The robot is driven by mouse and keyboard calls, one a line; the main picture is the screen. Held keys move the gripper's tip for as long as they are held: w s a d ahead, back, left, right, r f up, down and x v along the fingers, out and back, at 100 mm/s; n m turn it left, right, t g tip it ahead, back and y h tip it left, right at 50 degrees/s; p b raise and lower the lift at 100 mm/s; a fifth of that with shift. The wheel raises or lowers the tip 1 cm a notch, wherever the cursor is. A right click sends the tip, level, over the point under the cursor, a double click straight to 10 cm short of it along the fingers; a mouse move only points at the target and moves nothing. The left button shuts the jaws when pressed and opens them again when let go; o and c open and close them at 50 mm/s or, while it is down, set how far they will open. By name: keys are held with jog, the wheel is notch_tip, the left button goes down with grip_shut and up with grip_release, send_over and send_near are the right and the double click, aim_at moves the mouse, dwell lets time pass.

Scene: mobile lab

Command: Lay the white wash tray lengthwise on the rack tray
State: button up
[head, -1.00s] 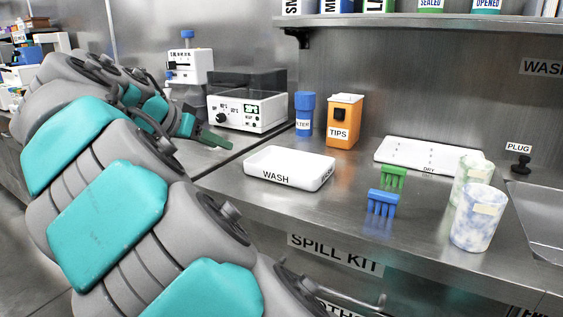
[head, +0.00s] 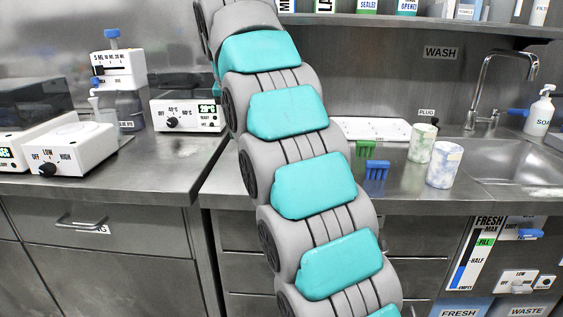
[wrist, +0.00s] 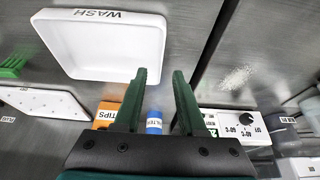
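The white wash tray (wrist: 100,45), marked WASH, lies on the steel counter in the wrist view, upper left. In the head view my arm hides it. The white tray marked DRY, which looks like the rack tray, shows in the head view (head: 375,128) at the back of the counter, right of my arm; part of it shows in the wrist view (wrist: 45,102). My gripper (wrist: 160,88) is open and empty. Its fingers point toward the counter, just right of the wash tray's edge, and I cannot tell the height gap.
A blue comb-like rack (head: 376,170), a green one (head: 366,148) and two marbled cups (head: 443,165) (head: 421,142) stand in front of the DRY tray. An orange TIPS box (wrist: 106,114) and blue FILTER bottle (wrist: 154,122) are near my fingers. The sink (head: 505,165) lies right.

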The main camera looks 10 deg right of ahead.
jog(key=shift+x, duration=2.8)
jog(key=shift+a, duration=0.1)
grip_shut()
